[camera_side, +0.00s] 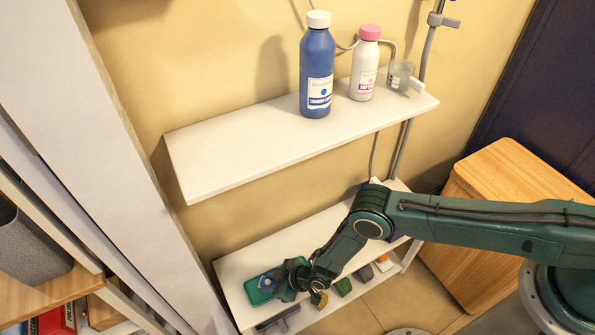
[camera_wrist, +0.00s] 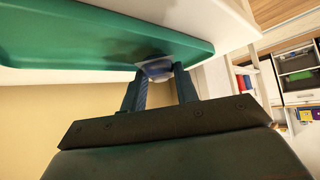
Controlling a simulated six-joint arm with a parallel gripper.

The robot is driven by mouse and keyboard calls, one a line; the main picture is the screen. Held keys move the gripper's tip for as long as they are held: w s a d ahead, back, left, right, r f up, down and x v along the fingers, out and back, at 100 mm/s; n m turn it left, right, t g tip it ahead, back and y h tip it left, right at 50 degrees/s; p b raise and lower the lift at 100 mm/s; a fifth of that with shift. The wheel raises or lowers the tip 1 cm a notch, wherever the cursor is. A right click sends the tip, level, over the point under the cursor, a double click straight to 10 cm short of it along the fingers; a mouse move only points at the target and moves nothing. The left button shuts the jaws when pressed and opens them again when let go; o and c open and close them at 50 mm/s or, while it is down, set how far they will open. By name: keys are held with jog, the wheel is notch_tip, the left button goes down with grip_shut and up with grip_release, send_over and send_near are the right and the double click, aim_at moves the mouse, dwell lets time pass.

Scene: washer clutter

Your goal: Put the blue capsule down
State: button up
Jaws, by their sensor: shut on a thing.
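My gripper (camera_side: 287,279) is low over the left part of the lower shelf, at a green tray (camera_side: 254,298). It is shut on the blue capsule (camera_wrist: 157,67), which shows between the fingertips in the wrist view. In the side view a small blue patch (camera_side: 266,283) shows at the tray beside the gripper, partly hidden by it. The green tray fills the top left of the wrist view (camera_wrist: 70,38), right by the capsule. I cannot tell whether the capsule touches the tray.
A wooden cabinet (camera_side: 515,170) stands right.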

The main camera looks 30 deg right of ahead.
jog(key=shift+f, duration=0.35)
jog(key=o, duration=1)
jog(key=shift+r, duration=0.2)
jog(key=shift+v, duration=5.95)
